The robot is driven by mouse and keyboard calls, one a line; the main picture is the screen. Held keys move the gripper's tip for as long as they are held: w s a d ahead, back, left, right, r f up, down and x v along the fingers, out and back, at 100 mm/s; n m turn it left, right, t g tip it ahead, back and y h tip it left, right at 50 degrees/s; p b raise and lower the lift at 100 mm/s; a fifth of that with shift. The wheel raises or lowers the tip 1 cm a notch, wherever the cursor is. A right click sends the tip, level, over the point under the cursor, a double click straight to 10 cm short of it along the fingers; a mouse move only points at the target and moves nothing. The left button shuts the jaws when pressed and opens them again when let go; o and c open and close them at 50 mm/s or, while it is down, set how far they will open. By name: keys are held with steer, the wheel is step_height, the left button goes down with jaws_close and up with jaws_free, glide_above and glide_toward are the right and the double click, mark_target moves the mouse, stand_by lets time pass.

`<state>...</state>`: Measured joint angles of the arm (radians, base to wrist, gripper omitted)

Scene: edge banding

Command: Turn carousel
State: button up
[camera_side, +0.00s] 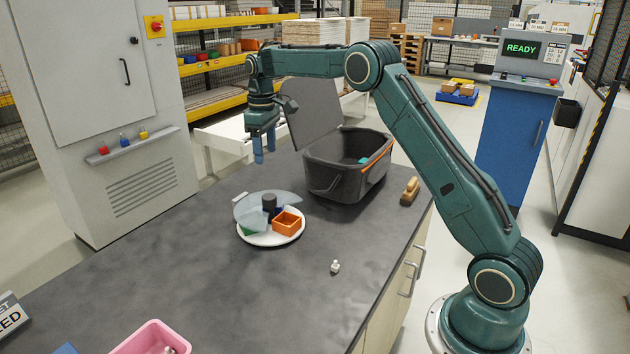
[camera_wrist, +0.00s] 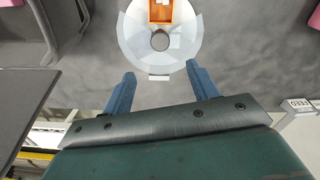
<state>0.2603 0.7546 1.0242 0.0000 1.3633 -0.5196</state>
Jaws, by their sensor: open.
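The carousel is a round white turntable (camera_side: 268,238) on the dark bench, with a dark upright knob (camera_side: 269,202) at its middle. A translucent cover (camera_side: 262,207) lies over part of it. An orange square bin (camera_side: 287,222) sits in the uncovered part, and something green shows at its left. In the wrist view the turntable (camera_wrist: 135,48) is at the top, with the orange bin (camera_wrist: 161,11) at its far side. My gripper (camera_side: 264,160) is open and empty, pointing down above and behind the carousel. Its two blue fingers (camera_wrist: 160,77) are apart, on the near side of the turntable.
A dark open-lidded tub (camera_side: 335,180) stands behind and right of the carousel. A wooden-handled brush (camera_side: 410,190) and a small white piece (camera_side: 335,267) lie to the right. A pink bin (camera_side: 150,340) stands at the front left. The bench left of the carousel is clear.

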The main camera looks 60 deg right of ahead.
mark_target(269, 196)
step_height(269, 196, down, 13)
steer(key=shift+f, duration=0.2)
stand_by(0.6)
jaws_close()
